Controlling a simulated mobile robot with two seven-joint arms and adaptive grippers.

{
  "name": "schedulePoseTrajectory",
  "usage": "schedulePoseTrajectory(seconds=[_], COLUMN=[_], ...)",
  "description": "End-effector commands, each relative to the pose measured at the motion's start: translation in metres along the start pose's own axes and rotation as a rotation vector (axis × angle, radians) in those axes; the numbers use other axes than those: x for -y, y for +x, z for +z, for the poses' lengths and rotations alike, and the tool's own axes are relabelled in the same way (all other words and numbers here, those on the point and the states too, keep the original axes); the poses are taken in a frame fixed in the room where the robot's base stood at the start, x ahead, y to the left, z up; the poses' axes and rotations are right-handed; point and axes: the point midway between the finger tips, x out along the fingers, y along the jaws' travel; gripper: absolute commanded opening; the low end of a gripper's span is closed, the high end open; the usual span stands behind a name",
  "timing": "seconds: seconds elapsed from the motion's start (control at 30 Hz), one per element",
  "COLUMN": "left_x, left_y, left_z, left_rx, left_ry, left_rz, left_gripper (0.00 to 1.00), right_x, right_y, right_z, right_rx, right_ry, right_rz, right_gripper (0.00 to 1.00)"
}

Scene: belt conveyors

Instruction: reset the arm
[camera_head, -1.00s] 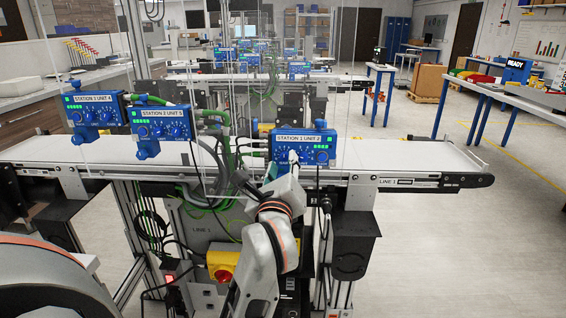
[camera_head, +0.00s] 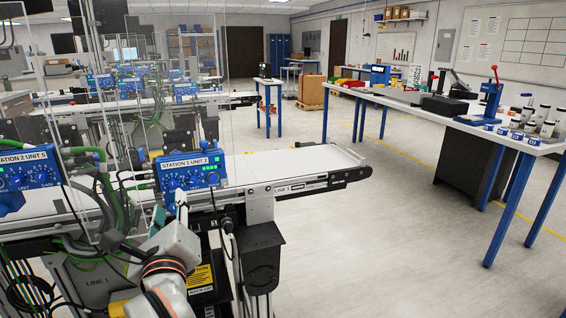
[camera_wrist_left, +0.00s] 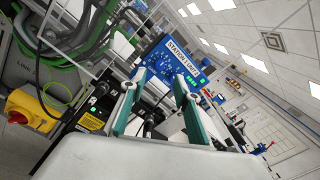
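My left arm comes up from the bottom of the head view, in front of the conveyor. Its gripper (camera_head: 163,212) is just below the blue control box labelled Station 1 Unit 2 (camera_head: 192,174); the arm's wrist partly hides it. In the left wrist view, the two teal-padded fingers (camera_wrist_left: 155,88) stand apart with nothing held between them. The blue box (camera_wrist_left: 165,66) shows beyond them, tilted in the picture, with black cables near the fingers. The gripper appears apart from the box. My right gripper is not in view.
The conveyor belt (camera_head: 300,161) runs behind and right of my arm. Another blue box, Station 2 Unit 5 (camera_head: 28,172), is at the left with green hoses. A yellow-and-red switch (camera_wrist_left: 32,110) shows in the wrist view. A workbench (camera_head: 450,118) stands right; open floor lies between.

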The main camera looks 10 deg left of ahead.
Motion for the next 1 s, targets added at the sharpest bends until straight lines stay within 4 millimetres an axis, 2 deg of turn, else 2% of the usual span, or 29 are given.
schedulePoseTrajectory(seconds=[0.07, 0.17, 0.27, 0.3, 0.4, 0.47, 0.57, 0.63, 0.77, 0.8, 0.87, 0.9, 1.0], left_x=[-0.005, -0.017, -0.023, -0.021, -0.008, 0.002, 0.012, 0.009, -0.015, -0.027, -0.048, -0.064, -0.109], left_y=[0.000, -0.001, -0.007, -0.012, -0.028, -0.040, -0.063, -0.080, -0.113, -0.123, -0.140, -0.151, -0.179], left_z=[0.002, 0.009, 0.016, 0.015, -0.003, -0.026, -0.084, -0.129, -0.209, -0.232, -0.264, -0.284, -0.326], left_rx=[0.027, 0.114, 0.249, 0.304, 0.432, 0.502, 0.612, 0.680, 0.792, 0.825, 0.876, -0.895, -0.828], left_ry=[0.062, 0.264, 0.617, 0.784, 1.220, 1.484, 1.923, 2.189, 2.589, 2.696, 2.843, -2.888, -2.598], left_rz=[0.011, 0.037, 0.054, 0.051, 0.012, -0.035, -0.159, -0.266, -0.487, -0.563, -0.684, 0.757, 0.826], left_gripper=[0.31, 0.31, 0.31, 0.31, 0.31, 0.31, 0.31, 0.31, 0.31, 0.31, 0.31, 0.31, 0.31], right_x=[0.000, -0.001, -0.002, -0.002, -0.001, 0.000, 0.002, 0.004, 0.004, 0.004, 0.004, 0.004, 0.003], right_y=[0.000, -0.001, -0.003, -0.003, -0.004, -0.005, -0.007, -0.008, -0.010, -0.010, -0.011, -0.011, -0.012], right_z=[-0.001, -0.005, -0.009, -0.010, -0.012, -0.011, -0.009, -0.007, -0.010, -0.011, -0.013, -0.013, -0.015], right_rx=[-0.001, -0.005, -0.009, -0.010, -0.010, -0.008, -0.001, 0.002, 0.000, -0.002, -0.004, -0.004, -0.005], right_ry=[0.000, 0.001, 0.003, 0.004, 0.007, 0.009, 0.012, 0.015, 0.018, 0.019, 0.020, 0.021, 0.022], right_rz=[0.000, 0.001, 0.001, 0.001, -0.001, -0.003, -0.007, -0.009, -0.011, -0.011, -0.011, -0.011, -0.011], right_gripper=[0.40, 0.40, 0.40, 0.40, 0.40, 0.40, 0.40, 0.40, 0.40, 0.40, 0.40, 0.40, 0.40])
